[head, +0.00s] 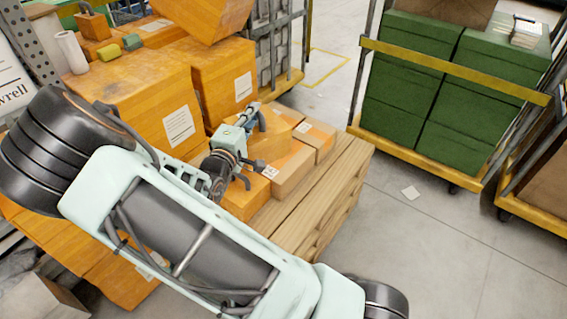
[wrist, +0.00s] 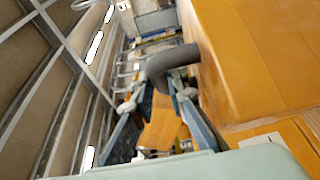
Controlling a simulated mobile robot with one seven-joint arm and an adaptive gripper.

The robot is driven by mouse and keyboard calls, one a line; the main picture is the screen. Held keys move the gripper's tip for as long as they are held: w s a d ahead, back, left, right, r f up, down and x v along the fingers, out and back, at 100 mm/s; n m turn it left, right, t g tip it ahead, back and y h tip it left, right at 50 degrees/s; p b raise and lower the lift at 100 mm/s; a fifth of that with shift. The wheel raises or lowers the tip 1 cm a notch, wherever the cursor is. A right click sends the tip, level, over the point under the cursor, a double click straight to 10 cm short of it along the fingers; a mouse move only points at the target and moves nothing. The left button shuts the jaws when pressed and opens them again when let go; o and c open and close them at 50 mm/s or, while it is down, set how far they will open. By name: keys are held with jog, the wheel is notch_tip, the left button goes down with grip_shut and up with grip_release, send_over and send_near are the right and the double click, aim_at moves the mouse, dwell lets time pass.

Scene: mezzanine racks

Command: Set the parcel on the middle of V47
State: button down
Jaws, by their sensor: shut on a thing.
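My gripper (head: 255,115) is above the low stack of orange boxes on a wooden pallet. In the wrist view its fingers (wrist: 158,90) are closed in around a grey curved handle (wrist: 172,64). The handle appears to join an orange parcel (wrist: 255,50), which fills the right side. In the head view the parcel (head: 284,113) is partly hidden by the gripper and boxes, and I cannot tell if it touches them. White labels show on several boxes, but none can be read as V47.
Large orange boxes (head: 135,92) stand behind and left of my gripper. Bare slats of the wooden pallet (head: 335,170) show on its right. A cart with green boxes (head: 410,85) stands at the upper right. The grey floor (head: 430,245) between is mostly clear.

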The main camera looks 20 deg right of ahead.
aim_at(272, 116)
jog(key=shift+s+a+f+h, duration=0.1)
jog(key=shift+s+f+h, duration=0.15)
jog(key=shift+f, duration=0.45)
jog(key=shift+w+f+b, duration=0.15)
jog(key=shift+f+b, duration=0.05)
jog(key=shift+b, duration=0.1)
jog(key=shift+m+g, duration=0.3)
jog(key=w+d+f+b, duration=0.1)
jog(key=d, duration=0.1)
jog(key=w+d+f+b, duration=0.1)
jog(key=w+d, duration=0.1)
jog(key=w+d+f+b, duration=0.1)
jog(key=w+d+f, duration=0.1)
jog(key=d, duration=0.1)
jog(key=shift+w, duration=0.1)
jog(key=w+d+f+b, duration=0.3)
jog(key=d+f, duration=0.1)
jog(key=f, duration=0.4)
jog(key=shift+w+f, duration=0.15)
jog(key=shift+f, duration=0.3)
